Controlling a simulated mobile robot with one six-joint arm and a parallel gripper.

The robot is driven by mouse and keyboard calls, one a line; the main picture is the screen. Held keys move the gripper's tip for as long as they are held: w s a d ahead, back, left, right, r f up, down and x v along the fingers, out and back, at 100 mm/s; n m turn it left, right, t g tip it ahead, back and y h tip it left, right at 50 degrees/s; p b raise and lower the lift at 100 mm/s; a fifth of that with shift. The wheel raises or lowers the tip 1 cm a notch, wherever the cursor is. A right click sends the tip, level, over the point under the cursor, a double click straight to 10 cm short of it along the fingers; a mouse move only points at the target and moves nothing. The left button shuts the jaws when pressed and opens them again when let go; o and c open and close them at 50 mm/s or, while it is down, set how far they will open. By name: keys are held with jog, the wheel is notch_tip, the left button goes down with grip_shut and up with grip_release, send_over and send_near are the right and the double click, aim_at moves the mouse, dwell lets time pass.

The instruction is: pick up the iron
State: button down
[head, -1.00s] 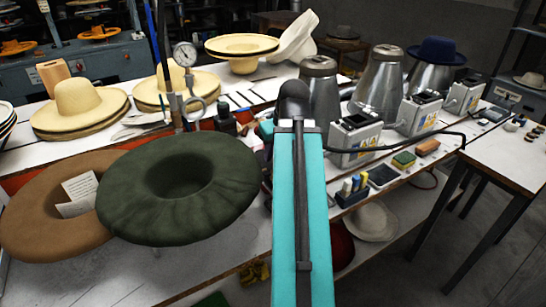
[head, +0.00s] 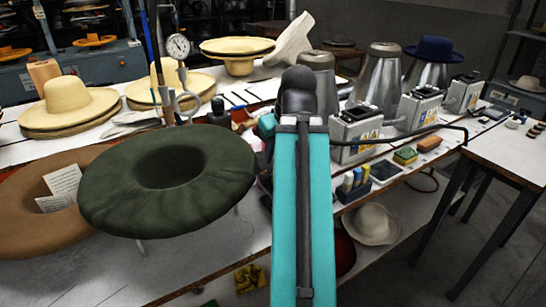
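I cannot make out an iron for certain. A dark knobbed object (head: 218,113) stands on the white bench behind the green hat, too small to identify. A small teal object (head: 266,127) beside it is partly hidden by my arm. My own teal arm link rises through the middle of the picture and ends in a dark rounded joint. My gripper's fingers do not show, so I cannot see whether they hold anything.
A dark green wide-brimmed hat (head: 168,182) overlaps a brown hat (head: 45,220) at the left front. Straw hats (head: 70,105) sit behind. Grey metal cones (head: 380,75) and white control boxes (head: 355,133) line the right. A side table (head: 510,160) stands far right.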

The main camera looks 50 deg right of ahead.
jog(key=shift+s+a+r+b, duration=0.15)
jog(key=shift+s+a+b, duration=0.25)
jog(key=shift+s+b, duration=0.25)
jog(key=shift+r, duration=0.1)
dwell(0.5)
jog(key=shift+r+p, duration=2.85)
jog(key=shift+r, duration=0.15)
